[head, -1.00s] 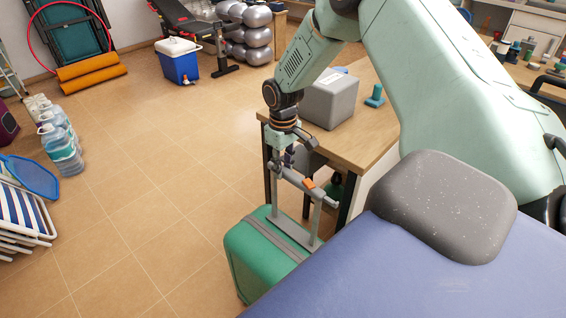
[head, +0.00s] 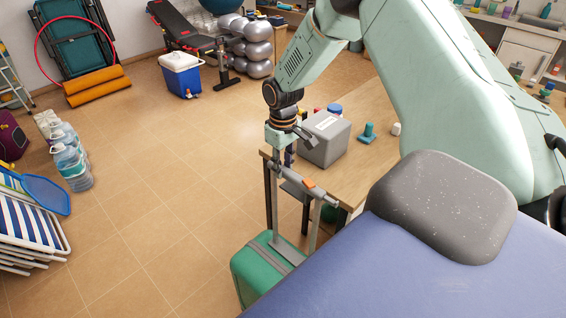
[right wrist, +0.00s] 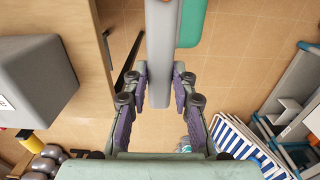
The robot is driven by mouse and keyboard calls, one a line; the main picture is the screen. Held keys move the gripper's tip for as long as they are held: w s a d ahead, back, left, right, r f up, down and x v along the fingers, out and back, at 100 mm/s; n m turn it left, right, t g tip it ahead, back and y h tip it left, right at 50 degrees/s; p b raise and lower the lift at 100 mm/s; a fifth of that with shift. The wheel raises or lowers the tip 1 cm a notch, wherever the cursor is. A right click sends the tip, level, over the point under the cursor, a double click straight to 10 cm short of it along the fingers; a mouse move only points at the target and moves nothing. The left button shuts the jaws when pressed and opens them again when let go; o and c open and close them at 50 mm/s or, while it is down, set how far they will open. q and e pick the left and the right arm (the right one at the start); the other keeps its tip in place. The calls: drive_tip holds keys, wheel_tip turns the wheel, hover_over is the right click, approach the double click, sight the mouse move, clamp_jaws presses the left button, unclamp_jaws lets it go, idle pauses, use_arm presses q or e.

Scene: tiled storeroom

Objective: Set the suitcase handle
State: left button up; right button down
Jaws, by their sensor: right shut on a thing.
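The green suitcase (head: 252,281) stands on the tiled floor beside the wooden table, its front part hidden by my blue-violet body. Its grey telescopic handle (head: 312,216) is drawn up on two posts, with a grey crossbar that has an orange button (head: 309,183). My right gripper (head: 279,163) is shut on the crossbar near its far left end. In the right wrist view the grey crossbar (right wrist: 159,45) runs between the purple-padded fingers of the right gripper (right wrist: 160,86), with the green suitcase (right wrist: 193,22) behind it. My left gripper is not in view.
The wooden table (head: 352,168) stands close beside the handle, bearing a grey box (head: 324,139) and a teal object (head: 368,132). Water bottles (head: 70,163) and folded striped chairs (head: 30,222) stand left. The floor between is clear.

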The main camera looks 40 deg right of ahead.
drive_tip(key=shift+w+d+r+p, duration=0.1)
drive_tip(key=shift+r+p, duration=0.75)
drive_tip(key=shift+r, duration=0.65)
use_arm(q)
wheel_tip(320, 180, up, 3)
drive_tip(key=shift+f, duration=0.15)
use_arm(e)
drive_tip(key=shift+w, duration=0.1)
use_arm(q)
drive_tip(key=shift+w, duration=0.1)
use_arm(e)
drive_tip(key=shift+f, duration=0.1)
drive_tip(key=c, duration=1.4)
unclamp_jaws()
drive_tip(key=shift+c, duration=0.2)
drive_tip(key=o, duration=0.4)
drive_tip(key=shift+s, duration=0.25)
drive_tip(key=shift+c, duration=0.2)
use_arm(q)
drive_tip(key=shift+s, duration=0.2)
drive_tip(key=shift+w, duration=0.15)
use_arm(e)
drive_tip(key=shift+w, duration=0.15)
